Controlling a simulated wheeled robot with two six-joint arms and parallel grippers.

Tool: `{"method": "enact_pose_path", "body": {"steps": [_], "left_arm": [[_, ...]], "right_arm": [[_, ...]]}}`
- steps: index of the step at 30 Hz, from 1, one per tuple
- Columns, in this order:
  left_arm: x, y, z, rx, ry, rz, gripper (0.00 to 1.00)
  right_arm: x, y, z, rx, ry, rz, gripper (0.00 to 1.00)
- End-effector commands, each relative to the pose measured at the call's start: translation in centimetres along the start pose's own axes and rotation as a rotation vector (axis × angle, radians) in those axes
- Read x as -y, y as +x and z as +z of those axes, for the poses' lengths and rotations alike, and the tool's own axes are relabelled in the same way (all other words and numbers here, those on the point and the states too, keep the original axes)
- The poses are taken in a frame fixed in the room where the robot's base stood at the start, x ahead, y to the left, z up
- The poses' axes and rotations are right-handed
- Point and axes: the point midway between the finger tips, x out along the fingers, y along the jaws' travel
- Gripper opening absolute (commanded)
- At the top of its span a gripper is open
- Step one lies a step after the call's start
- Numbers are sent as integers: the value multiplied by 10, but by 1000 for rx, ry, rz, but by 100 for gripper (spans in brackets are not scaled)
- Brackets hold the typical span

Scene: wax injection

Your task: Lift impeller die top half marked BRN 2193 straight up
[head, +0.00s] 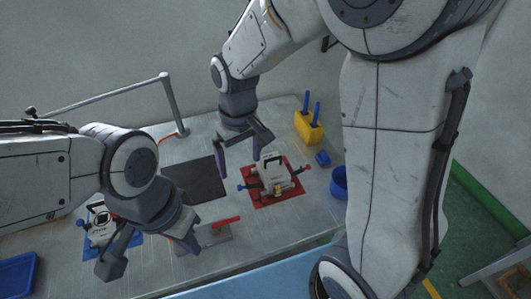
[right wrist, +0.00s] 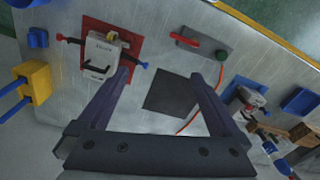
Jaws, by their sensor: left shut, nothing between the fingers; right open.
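A pale die (head: 274,180) sits on a red mat (head: 292,197) at the table's middle right, with a dark handle on top and red and blue knobs at its sides. In the right wrist view the die (right wrist: 103,55) shows small lettering too small to read. Another pale die (head: 100,228) sits on a blue mat at the left, partly behind my left arm. My right gripper (head: 240,163) is open and empty, left of and above the red-mat die, apart from it. My left gripper (head: 112,266) is shut and empty, in front of the blue-mat die.
A dark square pad (head: 196,180) lies between the dies. A yellow block with blue pegs (head: 308,127), a small blue piece (head: 322,159) and a blue cup (head: 339,183) stand at right. A blue bin (head: 17,273) is at lower left.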

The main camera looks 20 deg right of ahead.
Motion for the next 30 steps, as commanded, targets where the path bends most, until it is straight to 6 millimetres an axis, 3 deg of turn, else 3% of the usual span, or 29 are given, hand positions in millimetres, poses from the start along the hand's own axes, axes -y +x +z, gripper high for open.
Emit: {"method": "enact_pose_path", "body": {"steps": [1, 3, 6, 10, 14, 21, 30], "left_arm": [[0, -6, 0, 0, 0, 0, 0], [-1, -9, 0, 0, -1, 0, 0], [-1, -13, -1, 0, -1, 0, 0], [-1, -15, -1, 0, -1, 0, 0], [-1, -19, -1, 1, -1, 0, 0], [-2, -28, -2, 0, 0, 0, 0], [-3, -44, -2, 0, 2, 0, 0]], "right_arm": [[-29, 9, -19, 13, 64, 7, 100], [-64, 22, -40, 16, 129, 16, 100], [-108, 40, -57, 21, 203, 25, 100], [-144, 57, -66, 24, 259, 32, 100], [-157, 73, -68, 29, 277, 33, 100], [-157, 108, -68, 27, 276, 33, 100], [-157, 131, -68, 30, 274, 33, 100]]}}
